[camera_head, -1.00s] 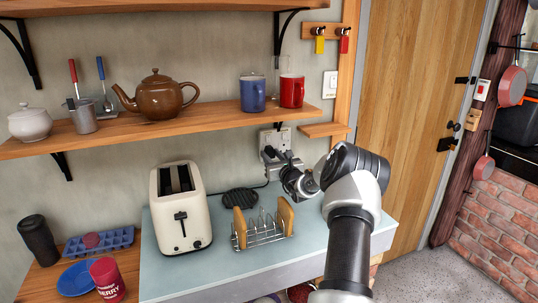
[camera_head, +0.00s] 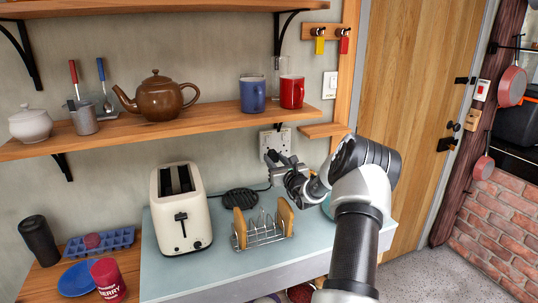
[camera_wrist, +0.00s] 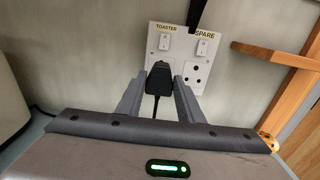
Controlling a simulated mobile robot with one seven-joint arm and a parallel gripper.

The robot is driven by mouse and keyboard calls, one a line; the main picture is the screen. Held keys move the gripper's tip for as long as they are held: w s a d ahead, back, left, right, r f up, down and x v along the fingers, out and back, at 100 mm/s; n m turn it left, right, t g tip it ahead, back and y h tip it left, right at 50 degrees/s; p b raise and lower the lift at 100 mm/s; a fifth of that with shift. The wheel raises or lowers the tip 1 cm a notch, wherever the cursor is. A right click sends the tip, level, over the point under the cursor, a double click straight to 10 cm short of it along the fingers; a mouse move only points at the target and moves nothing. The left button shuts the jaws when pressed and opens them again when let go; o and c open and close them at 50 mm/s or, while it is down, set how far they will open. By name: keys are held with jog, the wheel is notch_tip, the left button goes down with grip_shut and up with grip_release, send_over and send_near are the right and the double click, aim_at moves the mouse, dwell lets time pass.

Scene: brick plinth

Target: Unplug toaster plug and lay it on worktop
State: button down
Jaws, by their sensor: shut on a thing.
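My gripper (camera_head: 270,158) is shut on the black toaster plug (camera_wrist: 157,80), which sits between its two fingers in the wrist view. The white double socket plate (camera_head: 282,141) is on the wall, marked TOASTER and SPARE in the wrist view (camera_wrist: 165,42). The plug hides the holes of the TOASTER side; the SPARE holes are bare. In the head view the gripper is at the plate's lower left, seemingly a little off it. The cream toaster (camera_head: 181,222) stands on the pale blue worktop (camera_head: 215,268).
A wire toast rack (camera_head: 262,235) with toast stands at mid-worktop, with a dark round ribbed thing (camera_head: 239,198) behind it. A shelf (camera_head: 205,122) with a teapot and mugs runs above. Bare worktop shows in front of the rack.

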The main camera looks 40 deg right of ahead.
jog(key=shift+v, duration=1.35)
jog(key=b, duration=1.2)
send_over(320, 226)
notch_tip(320, 226, down, 7)
jog(key=shift+w+f+b, duration=0.1)
jog(key=shift+f+b, duration=0.45)
jog(key=shift+f, duration=1.45)
jog(key=shift+f, duration=0.1)
jog(key=shift+f+b, duration=0.5)
jog(key=shift+f, duration=0.1)
